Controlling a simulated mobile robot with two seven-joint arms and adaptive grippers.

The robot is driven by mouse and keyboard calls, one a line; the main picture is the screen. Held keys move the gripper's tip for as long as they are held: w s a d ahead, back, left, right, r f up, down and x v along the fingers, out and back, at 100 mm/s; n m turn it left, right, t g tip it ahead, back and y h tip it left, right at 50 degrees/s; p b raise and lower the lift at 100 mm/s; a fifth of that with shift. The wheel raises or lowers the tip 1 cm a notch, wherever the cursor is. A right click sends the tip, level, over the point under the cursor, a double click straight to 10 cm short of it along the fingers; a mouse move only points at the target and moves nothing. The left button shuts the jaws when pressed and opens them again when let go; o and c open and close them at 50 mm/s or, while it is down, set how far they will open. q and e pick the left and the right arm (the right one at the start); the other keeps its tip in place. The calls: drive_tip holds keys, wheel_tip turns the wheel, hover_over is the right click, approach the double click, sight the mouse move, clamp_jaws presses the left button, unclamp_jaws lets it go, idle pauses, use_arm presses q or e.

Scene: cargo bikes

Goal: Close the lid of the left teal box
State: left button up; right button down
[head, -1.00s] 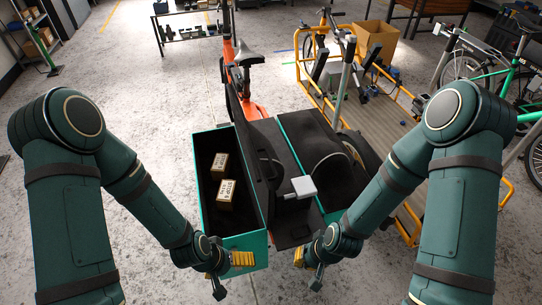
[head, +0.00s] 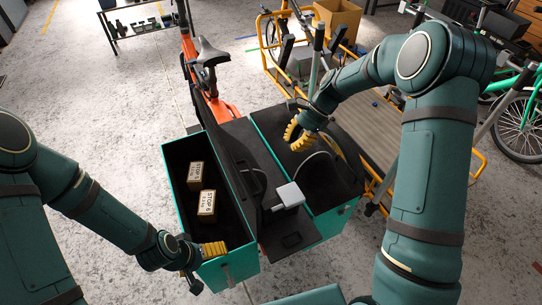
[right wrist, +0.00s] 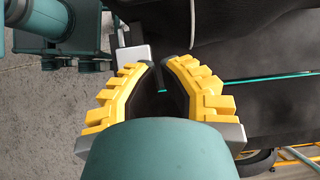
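The left teal box (head: 180,214) stands open on the rear of the orange bike, with two small cartons marked STOP (head: 205,203) inside. Its black lid (head: 238,158) appears to stand raised along the box's right side. My left gripper (head: 215,249) is at the front end of the left box by the rim; its finger opening is unclear. My right gripper (head: 297,135) is over the right teal box (head: 335,219), to the right of the lid. In the right wrist view its yellow fingers (right wrist: 162,68) curve inward with a narrow gap, holding nothing.
A light grey block (head: 288,195) with a curved cable sits between the boxes. A yellow-framed cargo bike (head: 372,135) stands close on the right, with a cardboard box (head: 338,18) farther back. The floor on the left is clear.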

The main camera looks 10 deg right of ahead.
drive_tip(key=b+x, duration=0.1)
drive_tip(key=x, duration=0.3)
drive_tip(key=a+r+b+x, duration=0.1)
drive_tip(key=x, duration=0.3)
drive_tip(key=a+x, duration=0.1)
drive_tip(key=x, duration=0.3)
drive_tip(key=shift+s+a+r+b, duration=0.1)
drive_tip(key=shift+s+a+b, duration=0.15)
drive_tip(key=shift+s+b, duration=0.15)
